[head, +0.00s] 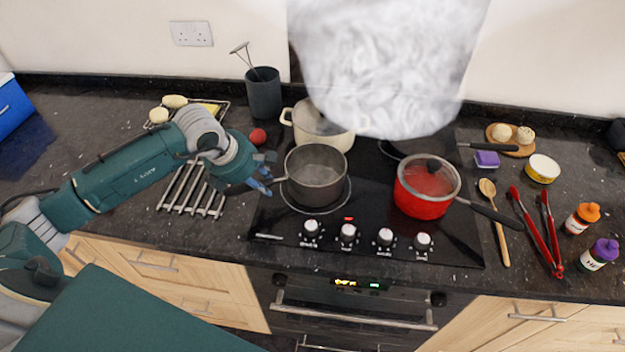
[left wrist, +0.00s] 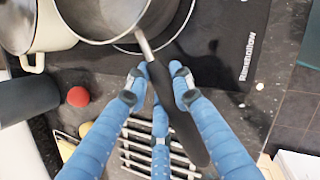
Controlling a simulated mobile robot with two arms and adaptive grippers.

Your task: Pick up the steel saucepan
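The steel saucepan (head: 316,178) is grey and empty, upright at the front left burner of the black hob (head: 369,222). Its dark handle points left toward my left gripper (head: 263,186). In the left wrist view the saucepan (left wrist: 105,22) is at the top, and its handle (left wrist: 186,132) runs down between the blue fingers. The tips of my left gripper (left wrist: 157,76) press close on both sides of the handle near the pan, with a third finger beneath it. I cannot tell whether the pan's base is clear of the hob. My right gripper is not in view.
A cream pot (head: 318,128) stands close behind the saucepan, and a red pot (head: 424,196) stands to its right. A steel rack (head: 190,191) lies under my left gripper. A red ball (head: 257,136) is nearby. A large whitish shape (head: 385,60) hangs above the hob.

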